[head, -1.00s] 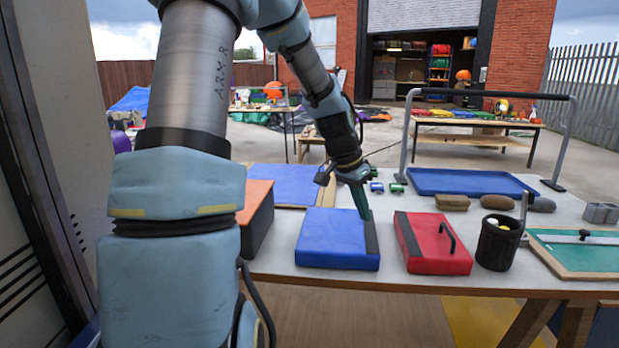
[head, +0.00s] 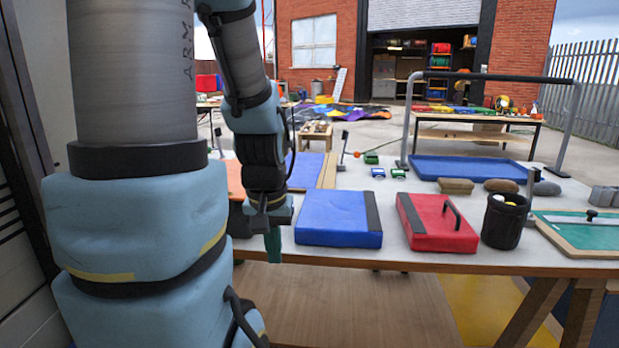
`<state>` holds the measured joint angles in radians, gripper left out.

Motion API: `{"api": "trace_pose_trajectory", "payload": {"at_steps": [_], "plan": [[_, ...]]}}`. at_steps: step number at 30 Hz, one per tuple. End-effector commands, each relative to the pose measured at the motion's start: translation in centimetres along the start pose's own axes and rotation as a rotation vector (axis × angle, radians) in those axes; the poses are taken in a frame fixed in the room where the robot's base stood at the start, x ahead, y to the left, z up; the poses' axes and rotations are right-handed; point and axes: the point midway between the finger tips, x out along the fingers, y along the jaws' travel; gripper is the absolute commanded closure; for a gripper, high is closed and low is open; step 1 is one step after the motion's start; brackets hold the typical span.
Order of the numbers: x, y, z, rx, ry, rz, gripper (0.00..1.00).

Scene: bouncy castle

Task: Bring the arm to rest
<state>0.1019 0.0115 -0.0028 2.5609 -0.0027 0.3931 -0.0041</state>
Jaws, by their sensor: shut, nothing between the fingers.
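My gripper (head: 273,246) is at the lower end of my arm, left of the blue pad (head: 335,220) and in front of the table's near edge. Its fingers point down and are shut with nothing between them. The arm hangs down close to its own base and partly hides the orange-topped box (head: 235,180) behind it. The blue pad with a dark strip lies flat on the table, apart from the gripper.
A red pad with a handle (head: 436,224), a black cup (head: 504,222) and a green board (head: 585,238) stand to the right on the white table (head: 390,262). A blue tray (head: 465,168) and a grey rail (head: 408,115) are at the back. Floor in front is clear.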

Motion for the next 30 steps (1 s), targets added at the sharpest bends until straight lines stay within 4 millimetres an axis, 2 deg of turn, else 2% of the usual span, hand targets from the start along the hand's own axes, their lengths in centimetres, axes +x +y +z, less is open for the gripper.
{"api": "trace_pose_trajectory", "payload": {"at_steps": [1, 3, 12, 14, 23, 30], "plan": [[1.2, 0.0, 0.3, 0.000, -0.005, 0.000, 1.00], [2.0, 0.1, 0.6, 0.001, -0.012, 0.001, 1.00], [4.7, 0.1, 1.6, 0.001, -0.038, 0.002, 1.00], [3.1, 0.1, 1.2, 0.001, -0.037, 0.002, 1.00], [-0.3, 0.2, 0.6, 0.001, -0.037, 0.002, 1.00], [-4.3, 0.2, -0.1, 0.001, -0.037, 0.002, 1.00]]}}
